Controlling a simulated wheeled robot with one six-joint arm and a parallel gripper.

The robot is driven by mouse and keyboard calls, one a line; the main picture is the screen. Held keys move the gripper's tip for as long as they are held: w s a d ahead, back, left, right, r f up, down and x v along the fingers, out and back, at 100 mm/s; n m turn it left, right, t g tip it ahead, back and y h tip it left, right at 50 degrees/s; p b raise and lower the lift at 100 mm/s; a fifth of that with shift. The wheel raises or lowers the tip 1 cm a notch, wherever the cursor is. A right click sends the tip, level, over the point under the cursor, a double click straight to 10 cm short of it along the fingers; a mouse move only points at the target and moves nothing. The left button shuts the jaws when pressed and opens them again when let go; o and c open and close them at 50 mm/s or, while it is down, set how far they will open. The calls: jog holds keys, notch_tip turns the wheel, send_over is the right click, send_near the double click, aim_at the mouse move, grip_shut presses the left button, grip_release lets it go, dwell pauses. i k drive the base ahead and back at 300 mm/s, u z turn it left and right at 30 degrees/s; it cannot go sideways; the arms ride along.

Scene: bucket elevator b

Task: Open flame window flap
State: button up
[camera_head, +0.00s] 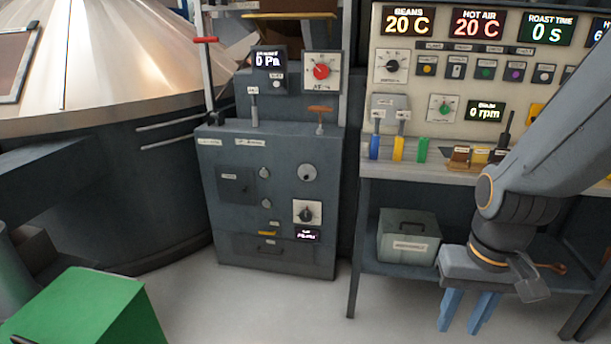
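A dark grey burner cabinet (283,245) stands in the middle of the view. Its front carries a dark square plate (236,186) at the left and a round grey disc (307,173) at the upper right. The small labels are too blurred to read, so I cannot tell which of these is the flame window flap. The square plate looks flat against the front. My gripper (459,327) hangs at the lower right with its two blue fingers pointing down and apart. It is empty and well to the right of the cabinet, touching nothing.
A control bench (460,180) with displays, knobs and colored blocks stands at the right. A grey-green box (408,237) sits on its lower shelf behind my gripper. A big metal drum (110,60) and a green box (88,305) are at the left. The floor before the cabinet is clear.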

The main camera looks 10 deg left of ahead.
aim_at(307, 172)
jog(key=k, duration=0.65)
jog(key=u, duration=0.6)
jog(key=i, duration=0.5)
jog(key=u, duration=1.1)
jog(key=i, duration=1.25)
jog(key=z, duration=0.6)
jog(key=i, duration=0.5)
jog(key=z, duration=0.55)
